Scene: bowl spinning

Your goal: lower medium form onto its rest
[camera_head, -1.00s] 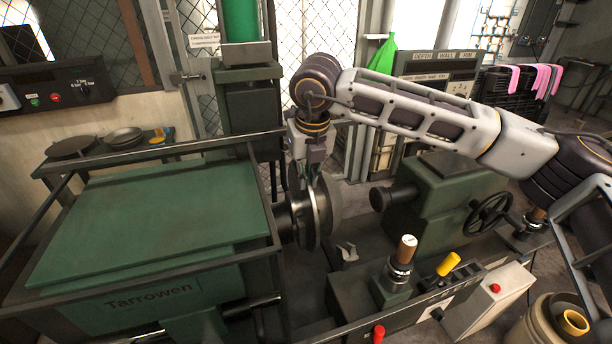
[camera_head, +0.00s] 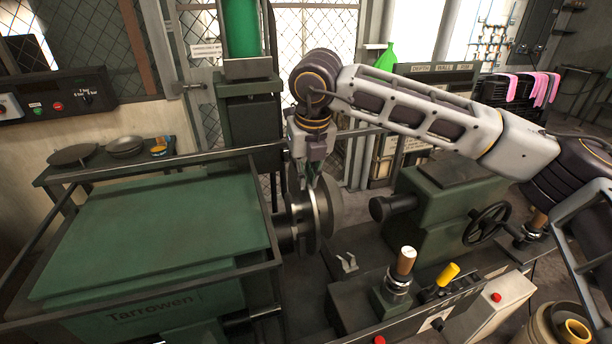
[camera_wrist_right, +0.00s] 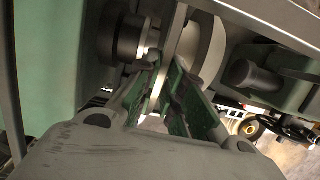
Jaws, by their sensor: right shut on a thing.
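A round, grey metal form (camera_head: 327,205) stands on edge between the spindle side of the green lathe and its tailstock (camera_head: 395,206). My right gripper (camera_head: 307,182) reaches down onto its upper rim from above. In the right wrist view, the green-padded fingers (camera_wrist_right: 165,88) are closed on either side of the rim of the form (camera_wrist_right: 203,48). Whether the form touches the spindle behind it cannot be told. I cannot pick out its rest with certainty; a small pale bracket (camera_head: 347,263) sits on the lathe bed below. My left gripper is not in view.
A green guard cover (camera_head: 150,225) with a dark rail frame fills the left. A shelf at the back left holds a dark disc (camera_head: 72,155) and a shallow pan (camera_head: 126,146).

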